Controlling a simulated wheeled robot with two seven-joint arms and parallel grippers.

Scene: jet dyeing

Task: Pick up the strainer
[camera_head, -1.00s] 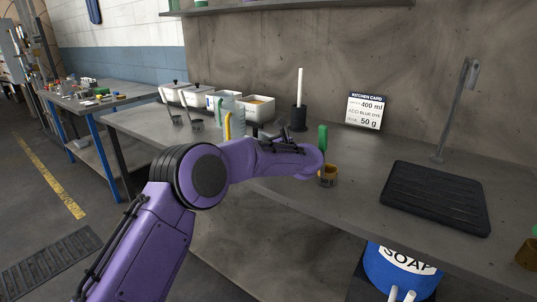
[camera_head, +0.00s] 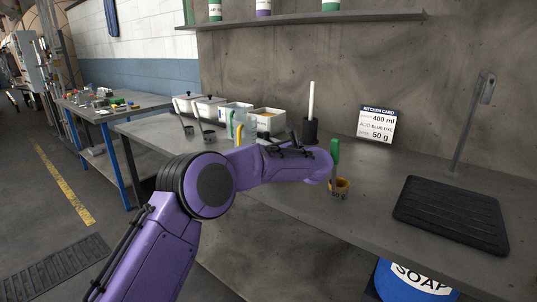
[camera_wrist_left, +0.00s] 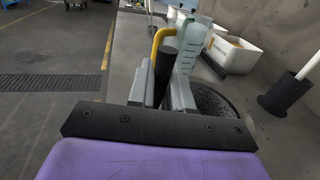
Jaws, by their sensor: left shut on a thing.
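In the left wrist view, my left gripper (camera_wrist_left: 162,84) is shut on the black handle of the strainer (camera_wrist_left: 166,70). The handle ends in a yellow hook. A dark, round, speckled mesh shows beside the right finger, partly hidden by it; I cannot see where it joins the handle. In the head view, only the yellow end of the strainer (camera_head: 239,133) shows clearly above my purple forearm. That forearm hides most of the left gripper. My right gripper is in neither current view.
A clear measuring jug (camera_wrist_left: 193,42) and white bins (camera_wrist_left: 232,50) stand beyond the gripper. A dark holder with a white stick (camera_head: 310,130) is near the wall. A green-handled tool (camera_head: 335,152) stands by my forearm. A black mat (camera_head: 452,214) lies right.

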